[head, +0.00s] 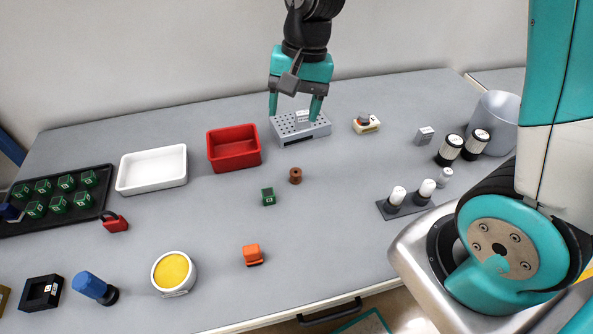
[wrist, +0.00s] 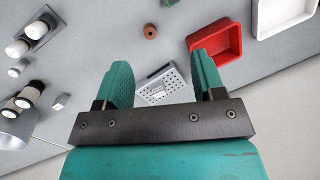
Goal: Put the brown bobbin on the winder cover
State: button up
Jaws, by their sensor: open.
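The brown bobbin (head: 295,176) stands on the grey table near the middle, in front of the red bin. It also shows at the top of the wrist view (wrist: 150,31). A grey perforated box with a white label, seemingly the winder cover (head: 290,128), lies at the back of the table. In the wrist view the cover (wrist: 156,88) shows between the fingers, partly hidden by my gripper. My gripper (head: 295,110) is open and empty, over the cover and behind the bobbin. Its fingers point down; I cannot tell the exact gap to the cover.
A red bin (head: 258,161) stands left of the cover, with a white tray (head: 120,176) beyond. A green cube (head: 268,197) sits close to the bobbin's left. A small cream device (head: 373,128) is right of the cover.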

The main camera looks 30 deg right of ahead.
jog(key=w+d+f+m, duration=0.5)
jog(key=w+f+m, duration=0.1)
jog(key=f, duration=0.1)
jog(key=h+p, duration=0.1)
jog(key=p, duration=0.2)
send_over(296, 172)
jog(key=shift+g, duration=0.3)
jog(key=f, duration=1.1)
jog(key=shift+w+d, duration=0.2)
jog(key=shift+d, duration=0.1)
jog(key=shift+s+a+f+p, duration=0.15)
jog(key=shift+f+p, duration=0.45)
jog(key=shift+f, duration=0.95)
jog(key=shift+a+f+p, duration=0.2)
jog(key=shift+f+p, duration=0.4)
jog(key=shift+f, duration=0.95)
jog(key=c, duration=1.1)
jog(key=shift+o, duration=0.2)
